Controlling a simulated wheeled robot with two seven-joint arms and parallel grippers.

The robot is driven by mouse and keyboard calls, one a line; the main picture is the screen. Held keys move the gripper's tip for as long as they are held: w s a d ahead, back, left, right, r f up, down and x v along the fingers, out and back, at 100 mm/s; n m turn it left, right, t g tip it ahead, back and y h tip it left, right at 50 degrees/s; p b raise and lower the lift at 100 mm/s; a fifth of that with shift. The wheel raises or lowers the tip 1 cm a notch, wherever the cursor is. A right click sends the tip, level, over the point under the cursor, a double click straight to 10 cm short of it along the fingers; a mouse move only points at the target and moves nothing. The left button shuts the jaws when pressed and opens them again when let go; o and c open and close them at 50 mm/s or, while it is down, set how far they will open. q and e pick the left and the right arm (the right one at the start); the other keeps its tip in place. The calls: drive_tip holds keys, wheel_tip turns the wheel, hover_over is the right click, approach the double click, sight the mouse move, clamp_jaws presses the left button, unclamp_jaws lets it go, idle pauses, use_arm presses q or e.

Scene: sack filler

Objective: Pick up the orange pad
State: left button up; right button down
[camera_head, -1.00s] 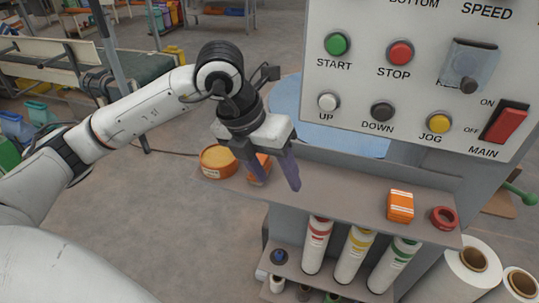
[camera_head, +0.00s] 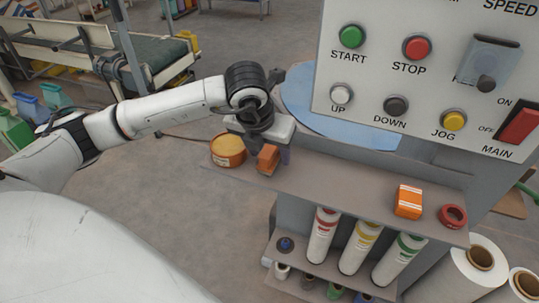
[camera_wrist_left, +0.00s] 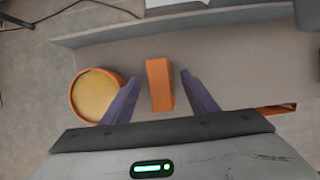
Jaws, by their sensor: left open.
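The orange pad (camera_head: 268,158) is a small block on the left end of the grey-brown shelf (camera_head: 335,178). In the left wrist view the pad (camera_wrist_left: 160,86) lies between the two purple fingers, with a gap on each side. My left gripper (camera_wrist_left: 160,78) is open around or just above it; the exact height is hard to tell. In the head view the left gripper (camera_head: 270,152) points down at the pad, its fingers partly hidden. My right gripper is not in view.
A round orange tin with a yellowish top (camera_head: 228,150) stands close left of the pad. An orange-and-white box (camera_head: 408,201) and a red ring (camera_head: 452,215) sit at the shelf's right end. The control panel (camera_head: 430,75) rises behind. The shelf's middle is clear.

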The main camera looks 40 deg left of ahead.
sight(269, 148)
use_arm(q)
drive_tip(key=shift+w+f, duration=0.1)
drive_tip(key=shift+f, duration=0.2)
drive_tip(key=c, duration=1.2)
drive_tip(key=shift+o, duration=0.2)
wheel_tip(269, 148, up, 10)
drive_tip(key=shift+r, duration=0.1)
drive_tip(key=o, duration=0.5)
drive_tip(key=c, duration=0.4)
